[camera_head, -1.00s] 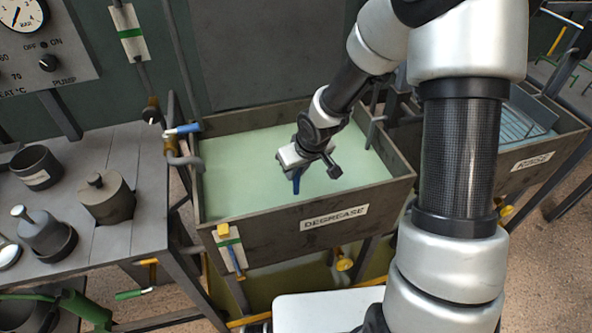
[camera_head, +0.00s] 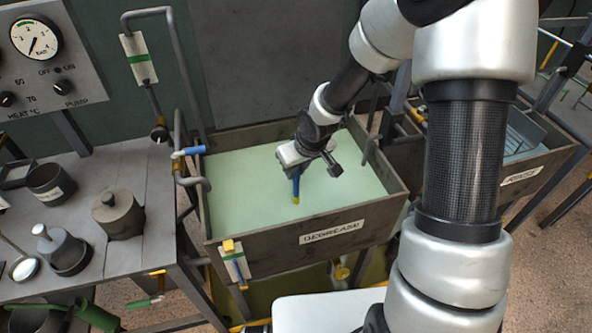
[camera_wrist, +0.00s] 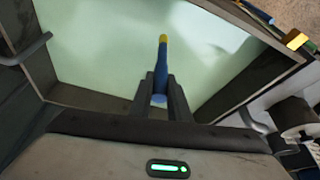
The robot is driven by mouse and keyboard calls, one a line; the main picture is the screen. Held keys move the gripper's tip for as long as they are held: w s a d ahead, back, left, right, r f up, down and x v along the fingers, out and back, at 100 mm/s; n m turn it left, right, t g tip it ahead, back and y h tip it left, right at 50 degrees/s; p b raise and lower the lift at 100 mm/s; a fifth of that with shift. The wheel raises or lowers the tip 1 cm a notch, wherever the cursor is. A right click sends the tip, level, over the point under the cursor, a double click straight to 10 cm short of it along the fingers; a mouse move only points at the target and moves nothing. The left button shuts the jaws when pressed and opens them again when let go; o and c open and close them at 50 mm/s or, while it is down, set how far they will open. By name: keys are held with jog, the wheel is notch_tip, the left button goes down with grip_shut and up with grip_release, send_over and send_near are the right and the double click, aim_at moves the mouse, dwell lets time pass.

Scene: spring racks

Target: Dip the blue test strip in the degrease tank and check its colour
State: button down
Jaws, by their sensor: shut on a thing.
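My gripper (camera_head: 295,168) is shut on the blue test strip (camera_head: 296,185) over the degrease tank (camera_head: 335,248). The strip hangs down with its yellow tip showing. It appears above the pale green liquid, though the exact gap is hard to tell. In the wrist view the strip (camera_wrist: 161,68) stands between the two fingers of my gripper (camera_wrist: 161,92), and its far end is yellow. The tank's front wall carries a DEGREASE label (camera_head: 333,231).
The rinse tank (camera_head: 530,178) with a wire basket adjoins at the right, behind my arm. A card with a green band and yellow clip (camera_head: 235,265) hangs on the degrease tank's front left corner. A grey bench (camera_head: 150,225) with pots stands left. A blue-handled valve (camera_head: 188,151) is at the tank's left.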

notch_tip(320, 180, up, 6)
jog(key=p, duration=0.4)
jog(key=shift+f, duration=0.1)
jog(key=shift+r, duration=1.1)
jog(key=s+d+r+m+h, duration=0.1)
jog(key=d+r+m+h, duration=0.1)
jog(key=d+r+m, duration=0.2)
jog(key=d+r, duration=0.2)
jog(key=d, duration=0.2)
jog(key=shift+s+d+m, duration=0.4)
